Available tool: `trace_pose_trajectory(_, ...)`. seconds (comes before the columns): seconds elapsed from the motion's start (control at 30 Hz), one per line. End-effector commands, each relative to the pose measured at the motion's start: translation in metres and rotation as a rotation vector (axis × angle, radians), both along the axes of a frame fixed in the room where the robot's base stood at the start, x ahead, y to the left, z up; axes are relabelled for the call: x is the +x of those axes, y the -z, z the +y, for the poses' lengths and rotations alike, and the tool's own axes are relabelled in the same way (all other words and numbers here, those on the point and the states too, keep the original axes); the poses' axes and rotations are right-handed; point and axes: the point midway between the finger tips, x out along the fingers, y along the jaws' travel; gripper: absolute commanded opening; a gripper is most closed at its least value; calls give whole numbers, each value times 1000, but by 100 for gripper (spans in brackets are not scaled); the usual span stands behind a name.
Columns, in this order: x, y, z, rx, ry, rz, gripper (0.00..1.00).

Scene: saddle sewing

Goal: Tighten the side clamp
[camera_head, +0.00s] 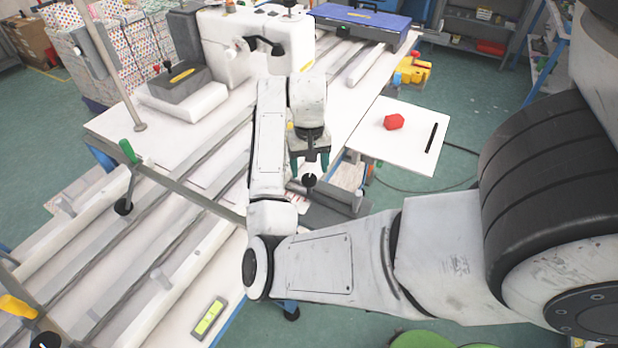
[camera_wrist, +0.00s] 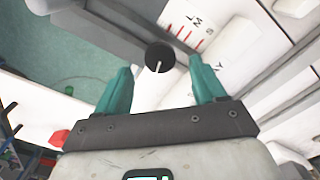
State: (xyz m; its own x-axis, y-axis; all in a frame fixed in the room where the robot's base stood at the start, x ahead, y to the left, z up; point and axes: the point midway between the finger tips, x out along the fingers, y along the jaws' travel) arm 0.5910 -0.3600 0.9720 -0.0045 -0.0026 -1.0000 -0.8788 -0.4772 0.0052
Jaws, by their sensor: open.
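The side clamp shows as a round black knob (camera_head: 308,180) with a thin pale pin, on a dark grey block (camera_head: 330,215) at the table's edge. In the wrist view the knob (camera_wrist: 160,55) lies between the tips of my teal fingers. My gripper (camera_head: 310,164) points down above the clamp. It also shows in the wrist view (camera_wrist: 161,66), with its fingers spread and a gap on each side of the knob. I cannot tell how far the knob is below the fingertips.
A white panel (camera_wrist: 205,30) with red scale lines and letters lies beside the clamp. A white board (camera_head: 375,150) at the right holds a red block (camera_head: 394,122) and a black bar (camera_head: 431,138). The white sewing machine (camera_head: 225,50) stands behind. Long rails (camera_head: 130,225) run at the left.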

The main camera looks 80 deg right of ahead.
Motion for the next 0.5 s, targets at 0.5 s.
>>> trace_pose_trajectory(0.5,0,37,0,0,0,0,70)
